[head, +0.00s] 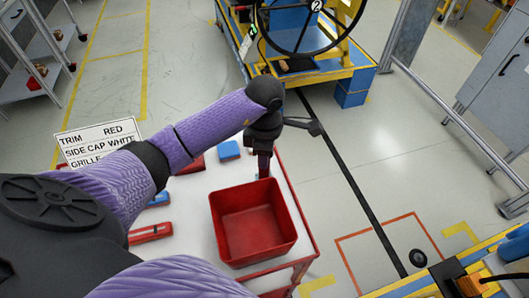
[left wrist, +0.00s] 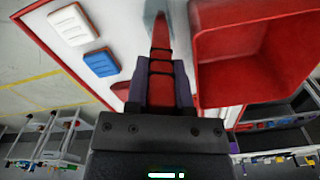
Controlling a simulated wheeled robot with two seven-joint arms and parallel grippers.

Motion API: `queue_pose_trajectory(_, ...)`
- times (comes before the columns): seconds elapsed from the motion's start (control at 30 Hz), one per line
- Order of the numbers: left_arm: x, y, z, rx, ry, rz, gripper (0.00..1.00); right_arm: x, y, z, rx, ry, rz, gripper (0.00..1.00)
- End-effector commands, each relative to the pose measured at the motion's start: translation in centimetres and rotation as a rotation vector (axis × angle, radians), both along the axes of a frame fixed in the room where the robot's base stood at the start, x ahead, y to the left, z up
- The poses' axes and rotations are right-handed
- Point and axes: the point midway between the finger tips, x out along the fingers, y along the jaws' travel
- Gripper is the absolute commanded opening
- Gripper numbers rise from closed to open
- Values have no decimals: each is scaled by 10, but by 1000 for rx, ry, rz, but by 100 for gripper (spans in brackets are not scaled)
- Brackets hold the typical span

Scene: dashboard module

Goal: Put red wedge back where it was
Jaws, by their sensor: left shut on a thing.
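My left gripper (head: 264,168) is over the white cart top, just behind the red bin. In the left wrist view the gripper (left wrist: 162,82) is shut on the red wedge (left wrist: 161,40). The wedge is long and narrow, with its pointed end sticking out past the fingertips. Its lower part is between the fingers. In the head view the wedge is hard to make out against the dark gripper. I cannot tell whether the wedge touches the cart top. My right gripper is not in view.
An open, empty red bin (head: 253,222) stands on the cart top (head: 190,200). A blue block (head: 229,150) lies behind it, and a red part (head: 151,233) lies left. A lettered sign (head: 100,143) stands at the cart's left. A wheel fixture (head: 310,70) stands beyond.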

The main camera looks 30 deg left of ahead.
Motion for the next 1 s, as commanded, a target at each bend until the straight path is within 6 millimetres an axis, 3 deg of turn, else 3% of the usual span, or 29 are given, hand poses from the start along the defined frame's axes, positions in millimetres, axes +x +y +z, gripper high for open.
queue_pose_trajectory(0.07, 0, 0, 0, 0, 0, 0, 0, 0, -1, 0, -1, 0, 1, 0)
queue_pose_trajectory(0.1, 0, 0, 0, 0, 0, 0, 37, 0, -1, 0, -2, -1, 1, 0)
queue_pose_trajectory(0.23, 0, 0, 0, 0, 0, 0, 64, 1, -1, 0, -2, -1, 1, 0)
queue_pose_trajectory(0.47, 0, 0, 1, 0, 0, 0, 64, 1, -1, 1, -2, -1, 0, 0)
queue_pose_trajectory(0.57, 0, 0, 11, 0, -1, 1, 64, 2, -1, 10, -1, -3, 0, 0)
queue_pose_trajectory(0.67, 1, 1, 27, 2, -4, 1, 64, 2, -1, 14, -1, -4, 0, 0)
queue_pose_trajectory(1.0, 1, 0, 113, 3, -5, 1, 64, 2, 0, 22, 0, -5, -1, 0)
